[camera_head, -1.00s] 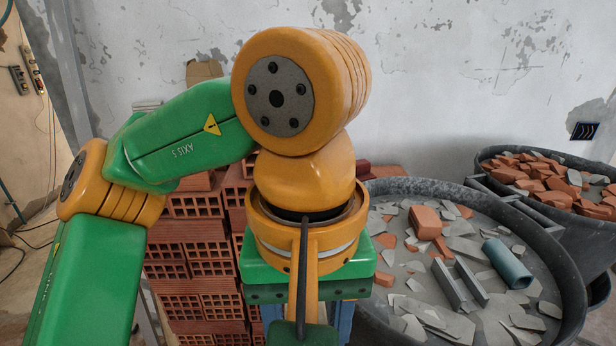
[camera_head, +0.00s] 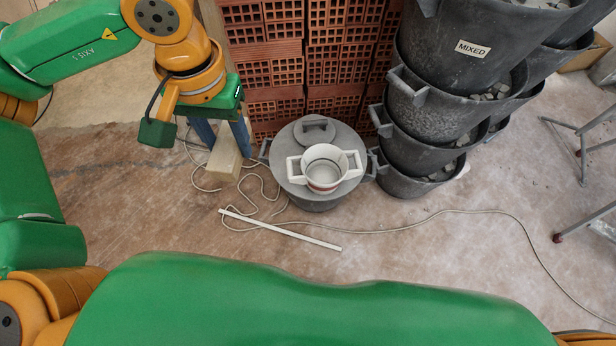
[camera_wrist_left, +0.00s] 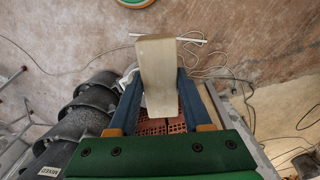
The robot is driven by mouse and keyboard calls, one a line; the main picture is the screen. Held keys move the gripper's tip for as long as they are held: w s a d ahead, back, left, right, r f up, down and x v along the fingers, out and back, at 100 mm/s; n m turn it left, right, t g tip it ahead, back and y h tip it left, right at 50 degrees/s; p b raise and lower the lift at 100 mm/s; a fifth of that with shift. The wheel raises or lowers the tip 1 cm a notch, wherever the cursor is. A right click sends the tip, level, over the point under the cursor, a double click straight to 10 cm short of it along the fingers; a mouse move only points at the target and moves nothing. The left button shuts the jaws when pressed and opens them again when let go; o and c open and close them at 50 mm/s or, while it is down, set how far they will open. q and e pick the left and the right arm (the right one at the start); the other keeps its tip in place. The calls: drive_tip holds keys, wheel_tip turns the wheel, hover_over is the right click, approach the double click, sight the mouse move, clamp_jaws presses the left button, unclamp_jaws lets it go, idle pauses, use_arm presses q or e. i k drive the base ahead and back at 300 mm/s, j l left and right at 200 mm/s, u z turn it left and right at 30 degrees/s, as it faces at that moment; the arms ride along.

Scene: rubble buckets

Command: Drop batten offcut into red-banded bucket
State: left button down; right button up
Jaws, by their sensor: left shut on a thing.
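The batten offcut (camera_head: 225,160) is a pale wooden block, held upright between the blue fingers of my left gripper (camera_head: 228,138). In the left wrist view the offcut (camera_wrist_left: 158,70) sits between both fingers (camera_wrist_left: 158,100). A small white two-handled bucket (camera_head: 324,180) with a reddish band low on its side stands right of the gripper, on a grey lid. The offcut is apart from it, to its left. In the wrist view a finger and the offcut hide most of that area. My right gripper is not in view.
The grey lid (camera_head: 282,170) covers a dark tub. Stacked rubble tubs (camera_head: 440,100) stand close on the right, one labelled MIXED. Hollow bricks (camera_head: 275,75) are stacked behind. A white stick (camera_head: 280,230) and cord lie on the floor. A partly visible round object (camera_wrist_left: 135,3) tops the wrist view.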

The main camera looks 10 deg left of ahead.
sight(327, 180)
drive_tip(key=i+l+u, duration=0.25)
drive_tip(key=i, duration=0.25)
drive_tip(key=i+l+u, duration=0.25)
drive_tip(key=i, duration=0.25)
